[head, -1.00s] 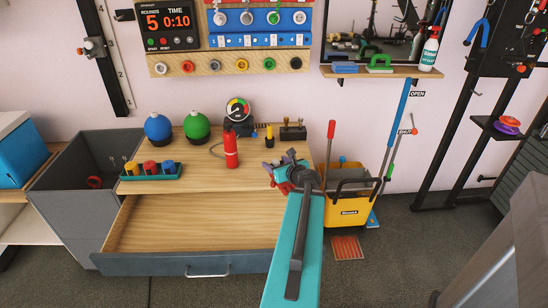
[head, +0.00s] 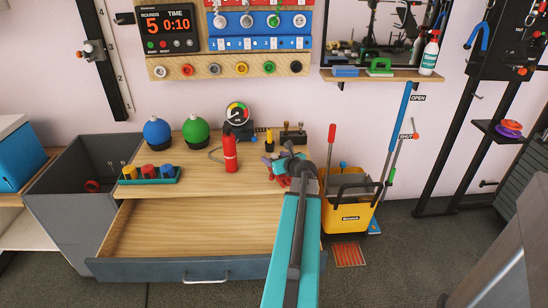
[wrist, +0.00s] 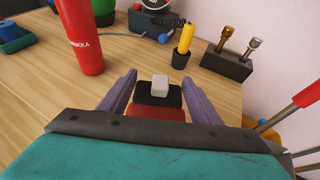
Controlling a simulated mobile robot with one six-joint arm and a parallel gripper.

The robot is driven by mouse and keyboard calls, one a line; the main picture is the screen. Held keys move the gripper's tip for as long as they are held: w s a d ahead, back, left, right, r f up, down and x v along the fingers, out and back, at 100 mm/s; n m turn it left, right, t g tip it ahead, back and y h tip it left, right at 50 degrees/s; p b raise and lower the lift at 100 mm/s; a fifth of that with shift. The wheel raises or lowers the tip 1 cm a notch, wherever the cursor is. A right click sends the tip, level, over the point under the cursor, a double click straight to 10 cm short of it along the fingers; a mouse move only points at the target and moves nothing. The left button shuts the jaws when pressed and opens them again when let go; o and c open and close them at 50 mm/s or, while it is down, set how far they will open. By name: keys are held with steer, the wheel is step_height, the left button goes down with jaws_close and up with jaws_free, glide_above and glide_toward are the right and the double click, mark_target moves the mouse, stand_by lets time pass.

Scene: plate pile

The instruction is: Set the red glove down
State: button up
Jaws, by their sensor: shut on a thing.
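The red glove (wrist: 157,113) is between the two purple fingers of my gripper (wrist: 159,80) in the wrist view, with a black band and a pale tab at its far end. My gripper is shut on it. In the head view the red glove (head: 282,181) shows at the right end of the wooden tabletop (head: 215,182), partly hidden by my arm. It looks at or just above the wood; I cannot tell whether it touches.
A red bottle (head: 230,152) stands left of my gripper. A yellow-handled tool (head: 269,140) and a black block with knobs (head: 293,133) are behind. An open drawer (head: 190,232) lies in front. A yellow bucket (head: 348,212) stands at right.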

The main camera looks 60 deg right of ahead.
steer(key=shift+w+d+f, duration=0.1)
steer(key=shift+w+d, duration=0.6)
steer(key=shift+d, duration=0.25)
steer(key=shift+w+d+f, duration=0.1)
steer(key=shift+w+d, duration=0.55)
steer(key=shift+d, duration=0.25)
steer(key=shift+w+d+f, duration=0.1)
steer(key=shift+w+d, duration=0.6)
steer(key=shift+d, duration=0.25)
steer(key=shift+f+b, duration=0.5)
steer(key=shift+f, duration=1.25)
steer(key=shift+f, duration=0.15)
steer(key=o, duration=1.1)
